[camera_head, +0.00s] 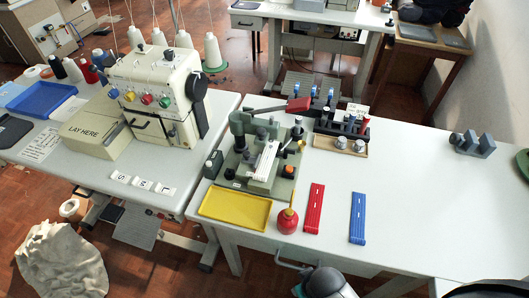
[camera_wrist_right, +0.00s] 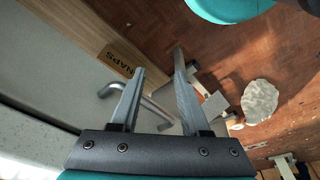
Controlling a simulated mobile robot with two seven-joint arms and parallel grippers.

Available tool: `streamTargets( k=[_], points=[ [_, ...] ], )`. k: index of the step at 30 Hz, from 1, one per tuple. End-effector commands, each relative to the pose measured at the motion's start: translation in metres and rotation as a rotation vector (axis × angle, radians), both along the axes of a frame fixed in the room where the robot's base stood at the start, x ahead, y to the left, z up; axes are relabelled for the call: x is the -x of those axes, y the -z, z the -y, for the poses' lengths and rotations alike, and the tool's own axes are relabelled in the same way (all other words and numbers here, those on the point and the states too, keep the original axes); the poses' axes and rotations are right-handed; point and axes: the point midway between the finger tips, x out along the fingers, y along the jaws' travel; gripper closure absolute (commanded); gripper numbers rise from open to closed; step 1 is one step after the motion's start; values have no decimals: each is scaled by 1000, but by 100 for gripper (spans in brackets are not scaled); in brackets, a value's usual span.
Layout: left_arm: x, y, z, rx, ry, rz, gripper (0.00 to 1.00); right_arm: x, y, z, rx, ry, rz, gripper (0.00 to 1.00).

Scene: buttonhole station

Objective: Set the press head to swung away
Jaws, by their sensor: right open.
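The press (camera_head: 262,165) stands on the white table in the head view, on a grey-green base. Its dark post (camera_head: 239,133) rises at the back left. The press head's arm (camera_head: 262,124) reaches right from the post, with a red handle (camera_head: 297,104) at its far end. A pale ruled strip (camera_head: 265,160) lies on the base in front of the arm. I cannot tell how far the head is turned. My right gripper (camera_wrist_right: 159,62) is open and empty in the right wrist view, near a metal drawer handle (camera_wrist_right: 148,106), well below the press. My left gripper is not in view.
A yellow tray (camera_head: 235,222), red oiler (camera_head: 287,219), red strip (camera_head: 314,208) and blue strip (camera_head: 358,218) lie in front and right of the press. A rack with knobs (camera_head: 340,130) stands behind right. A sewing machine (camera_head: 155,90) stands left. The table's right side is mostly clear.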

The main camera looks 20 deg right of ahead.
Motion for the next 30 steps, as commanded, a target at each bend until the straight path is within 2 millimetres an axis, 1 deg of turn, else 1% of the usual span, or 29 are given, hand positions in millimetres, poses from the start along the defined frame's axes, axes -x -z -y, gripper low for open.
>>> streamTargets(
  k=[1,5,6,11,12,14,15,17,21,24,27,30],
  points=[
    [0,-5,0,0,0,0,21,-6,-20,-1,-1,1,11,54],
    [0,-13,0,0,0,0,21,-23,-66,1,-1,7,52,54],
    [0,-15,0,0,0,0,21,-27,-80,2,-1,8,66,54],
    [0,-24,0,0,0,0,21,-43,-135,4,-3,14,129,54],
    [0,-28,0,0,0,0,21,-64,-157,12,-3,14,220,54],
    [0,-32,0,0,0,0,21,-87,-189,16,-14,15,332,54],
    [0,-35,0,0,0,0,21,-100,-212,17,-25,13,404,54],
    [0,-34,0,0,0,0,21,-115,-216,19,-39,12,471,54],
    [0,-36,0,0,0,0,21,-150,-247,23,-90,-4,655,54],
    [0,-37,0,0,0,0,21,-171,-271,23,-135,-22,774,54],
    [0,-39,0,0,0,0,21,-184,-292,22,-178,-40,865,54],
    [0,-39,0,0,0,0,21,-191,-305,21,-208,-52,920,54]
  ],
)
